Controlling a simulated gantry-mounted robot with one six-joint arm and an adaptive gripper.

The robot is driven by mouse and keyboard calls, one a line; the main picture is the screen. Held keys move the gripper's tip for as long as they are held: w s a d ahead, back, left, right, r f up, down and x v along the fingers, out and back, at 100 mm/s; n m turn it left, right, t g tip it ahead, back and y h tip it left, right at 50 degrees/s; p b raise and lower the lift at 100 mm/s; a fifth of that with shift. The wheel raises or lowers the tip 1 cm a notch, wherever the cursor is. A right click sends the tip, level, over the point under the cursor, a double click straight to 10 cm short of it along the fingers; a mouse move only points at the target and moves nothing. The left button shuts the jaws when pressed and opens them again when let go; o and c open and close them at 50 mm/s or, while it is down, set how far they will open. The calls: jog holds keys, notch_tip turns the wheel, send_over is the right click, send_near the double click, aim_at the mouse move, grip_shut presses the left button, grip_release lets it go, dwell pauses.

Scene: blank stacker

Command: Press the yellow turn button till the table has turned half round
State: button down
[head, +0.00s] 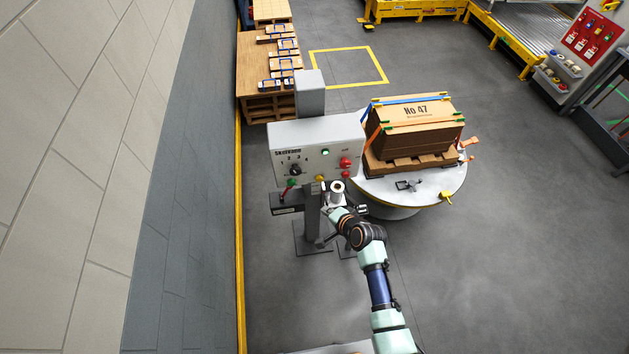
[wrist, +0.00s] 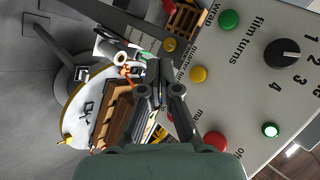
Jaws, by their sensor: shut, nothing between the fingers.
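The yellow turn button (wrist: 199,74) is on the face of the grey control panel (head: 275,143), by the lettering "quarter" in the wrist view. It also shows at the panel's lower edge in the head view (head: 320,178). My gripper (wrist: 163,72) is shut and empty, its tips just beside the button in the wrist picture; I see no clear contact. In the head view my gripper (head: 329,211) is below the panel, its tips hard to make out. The round turntable (head: 428,194) stands right of the panel, bearing strapped brown boxes (head: 416,112) marked "No 47" on a pallet.
Near the yellow button are a green button (wrist: 229,19), a red button (wrist: 215,140) and a black knob (wrist: 281,53). A white roll (head: 337,187) stands close to my gripper. Open floor lies right of the turntable.

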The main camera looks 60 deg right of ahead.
aim_at(319, 179)
jog(key=shift+w, duration=0.1)
jog(key=w+d+b, duration=0.5)
jog(key=d+b, duration=0.1)
jog(key=d, duration=0.1)
jog(key=shift+w, duration=0.15)
dwell(1.4)
jog(key=shift+w+d+b, duration=0.2)
jog(key=shift+d+b, duration=0.1)
jog(key=shift+b, duration=0.15)
